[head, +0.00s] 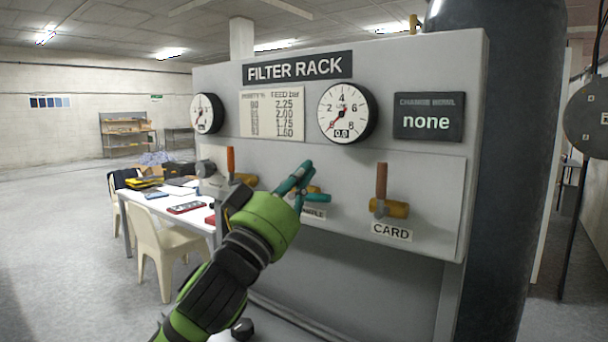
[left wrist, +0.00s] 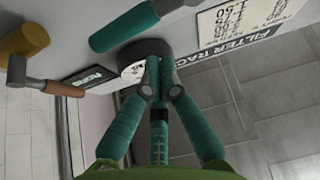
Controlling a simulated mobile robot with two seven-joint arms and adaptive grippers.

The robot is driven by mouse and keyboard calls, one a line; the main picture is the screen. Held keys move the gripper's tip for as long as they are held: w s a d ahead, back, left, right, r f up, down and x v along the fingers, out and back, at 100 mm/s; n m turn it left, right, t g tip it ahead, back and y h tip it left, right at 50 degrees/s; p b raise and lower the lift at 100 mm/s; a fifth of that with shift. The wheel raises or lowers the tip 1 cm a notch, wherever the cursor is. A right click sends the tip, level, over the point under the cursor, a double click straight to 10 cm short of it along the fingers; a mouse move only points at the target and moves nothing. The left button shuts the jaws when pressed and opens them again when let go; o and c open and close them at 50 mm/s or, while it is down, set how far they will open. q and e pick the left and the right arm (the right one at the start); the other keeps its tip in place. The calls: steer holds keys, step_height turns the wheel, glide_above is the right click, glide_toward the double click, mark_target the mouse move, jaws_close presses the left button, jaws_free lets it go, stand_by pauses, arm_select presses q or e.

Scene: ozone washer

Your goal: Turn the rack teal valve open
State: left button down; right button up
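The filter rack (head: 335,232) is a grey panel with a row of lever valves. The middle valve's teal lever (head: 317,198) lies about level and points right from a yellow body. It also shows in the left wrist view (left wrist: 123,27), with a dark grey end toward the body. My left gripper (head: 306,167), with teal fingers, is in front of the panel just left of and above the lever. In the left wrist view its fingertips (left wrist: 154,58) come together, with nothing visible between them. The lever is beyond the tips there; contact is not clear. My right gripper is out of view.
The CARD valve (head: 381,180) stands to the right with its orange-brown lever upright. Another such lever (head: 231,163) is upright at the left. Gauges (head: 345,112) sit above. A table with chairs (head: 160,235) stands left of the rack, and a dark column (head: 510,170) at its right.

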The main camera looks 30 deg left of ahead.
mark_target(312, 196)
arm_select(q)
step_height(312, 196, down, 2)
steer(key=shift+d+f, duration=0.1)
steer(key=shift+f, duration=0.05)
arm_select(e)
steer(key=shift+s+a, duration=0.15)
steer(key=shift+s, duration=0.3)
arm_select(q)
steer(key=f+m+h+b, duration=0.1)
steer(key=m+h, duration=0.1)
steer(key=shift+d+f+m, duration=0.15)
steer(key=shift+f+m, duration=0.05)
steer(key=shift+m, duration=0.2)
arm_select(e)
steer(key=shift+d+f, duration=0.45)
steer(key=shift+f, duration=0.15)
